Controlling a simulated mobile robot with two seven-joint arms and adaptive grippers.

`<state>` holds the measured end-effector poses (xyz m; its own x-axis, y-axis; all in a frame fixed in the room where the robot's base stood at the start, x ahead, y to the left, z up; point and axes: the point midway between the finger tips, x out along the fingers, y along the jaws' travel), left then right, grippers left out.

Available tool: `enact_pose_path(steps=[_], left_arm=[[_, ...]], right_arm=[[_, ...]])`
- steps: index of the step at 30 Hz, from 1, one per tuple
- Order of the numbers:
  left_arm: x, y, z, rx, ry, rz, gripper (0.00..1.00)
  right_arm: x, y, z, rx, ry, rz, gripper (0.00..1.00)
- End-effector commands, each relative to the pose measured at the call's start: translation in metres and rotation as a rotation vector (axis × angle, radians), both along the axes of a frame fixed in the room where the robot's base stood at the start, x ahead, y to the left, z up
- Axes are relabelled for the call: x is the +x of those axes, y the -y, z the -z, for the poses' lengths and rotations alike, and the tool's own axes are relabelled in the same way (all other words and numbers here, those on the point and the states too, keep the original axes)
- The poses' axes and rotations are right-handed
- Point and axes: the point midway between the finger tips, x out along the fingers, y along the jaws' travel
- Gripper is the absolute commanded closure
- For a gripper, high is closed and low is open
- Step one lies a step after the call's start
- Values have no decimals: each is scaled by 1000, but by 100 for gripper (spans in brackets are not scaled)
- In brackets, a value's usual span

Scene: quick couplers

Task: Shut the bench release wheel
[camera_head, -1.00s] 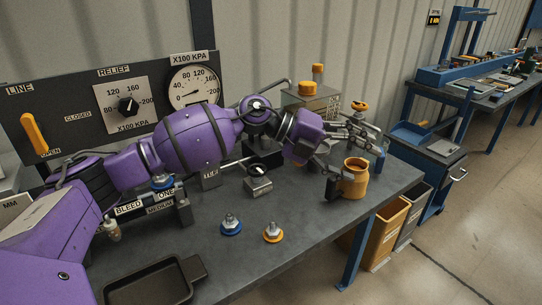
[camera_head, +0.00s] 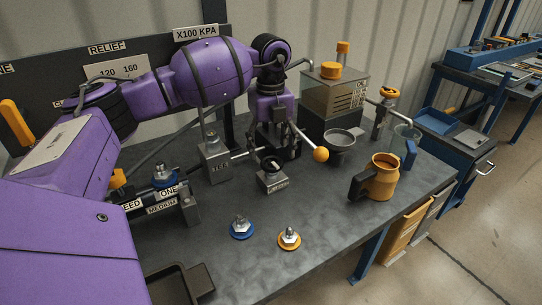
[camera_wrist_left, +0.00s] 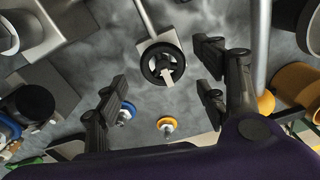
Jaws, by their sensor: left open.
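The release wheel, a small black handwheel (camera_head: 270,164) with a pale pointer mark, sits on a grey metal block (camera_head: 272,182) on the bench. It also shows in the left wrist view (camera_wrist_left: 162,65), from above, between and a little beyond my fingers. My left gripper (camera_head: 276,148) points down just behind and above the wheel in the head view. My right gripper is in neither view.
A lever with an orange ball (camera_head: 320,155) is close to the right of my gripper. A test block (camera_head: 214,160) stands left. Blue (camera_head: 241,229) and orange (camera_head: 289,239) couplers lie in front. An orange jug (camera_head: 379,178) stands right. The front bench top is mostly clear.

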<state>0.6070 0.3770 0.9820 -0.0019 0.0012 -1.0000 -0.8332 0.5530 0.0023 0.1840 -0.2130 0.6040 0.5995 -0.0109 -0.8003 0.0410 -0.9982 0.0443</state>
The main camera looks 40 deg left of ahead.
Motion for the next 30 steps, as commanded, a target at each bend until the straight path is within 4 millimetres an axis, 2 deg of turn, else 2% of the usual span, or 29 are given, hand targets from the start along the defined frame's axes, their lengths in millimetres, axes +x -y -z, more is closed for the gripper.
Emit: enact_pose_path(steps=[3, 7, 17, 27, 30], left_arm=[[0, 1, 17, -2, -1, 2, 35], [0, 0, 29, -1, 1, 2, 35], [0, 1, 33, -1, 2, 3, 35], [0, 0, 33, -1, 2, 3, 79], [0, 0, 33, -1, 1, 4, 79]], right_arm=[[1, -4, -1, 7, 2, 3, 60], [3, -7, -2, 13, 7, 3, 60], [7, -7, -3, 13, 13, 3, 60], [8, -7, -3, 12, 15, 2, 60], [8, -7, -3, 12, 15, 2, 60]])
